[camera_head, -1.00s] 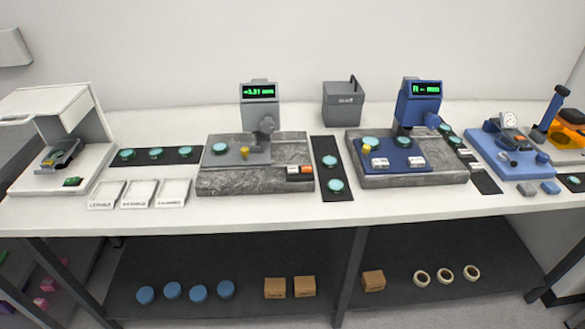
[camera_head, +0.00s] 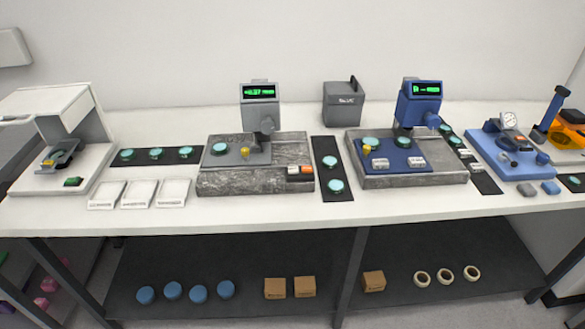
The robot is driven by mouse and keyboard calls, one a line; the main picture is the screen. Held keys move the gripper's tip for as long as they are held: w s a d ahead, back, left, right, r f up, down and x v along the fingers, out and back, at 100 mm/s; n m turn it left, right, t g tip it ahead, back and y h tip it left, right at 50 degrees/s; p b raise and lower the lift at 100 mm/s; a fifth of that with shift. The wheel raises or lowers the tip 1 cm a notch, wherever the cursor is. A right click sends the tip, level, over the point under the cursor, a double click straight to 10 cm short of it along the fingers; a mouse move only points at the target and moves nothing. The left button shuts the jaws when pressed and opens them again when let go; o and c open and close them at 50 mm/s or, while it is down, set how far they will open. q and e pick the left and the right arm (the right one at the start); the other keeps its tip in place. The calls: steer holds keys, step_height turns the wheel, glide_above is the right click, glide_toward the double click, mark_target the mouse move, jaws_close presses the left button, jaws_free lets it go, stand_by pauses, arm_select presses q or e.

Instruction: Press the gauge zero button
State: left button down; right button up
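A grey gauge (camera_head: 260,100) with a green digital readout stands on a grey stone-like base (camera_head: 240,182) left of centre. On the base front right are a small white button and an orange button (camera_head: 306,169); their labels are too small to read. A blue gauge (camera_head: 419,102) with a green readout stands on a second base (camera_head: 412,179) to the right. Its blue plate carries two pale labelled buttons (camera_head: 380,165). I cannot tell which button is the zero button. Neither of my grippers is in view.
Dark mats with teal discs (camera_head: 155,153) lie between the stations. White labelled trays (camera_head: 139,194) sit front left, near a white instrument (camera_head: 60,140). A grey bin (camera_head: 344,104) stands at the back. A blue fixture (camera_head: 508,150) is at right. A lower shelf (camera_head: 250,255) holds boxes and rolls.

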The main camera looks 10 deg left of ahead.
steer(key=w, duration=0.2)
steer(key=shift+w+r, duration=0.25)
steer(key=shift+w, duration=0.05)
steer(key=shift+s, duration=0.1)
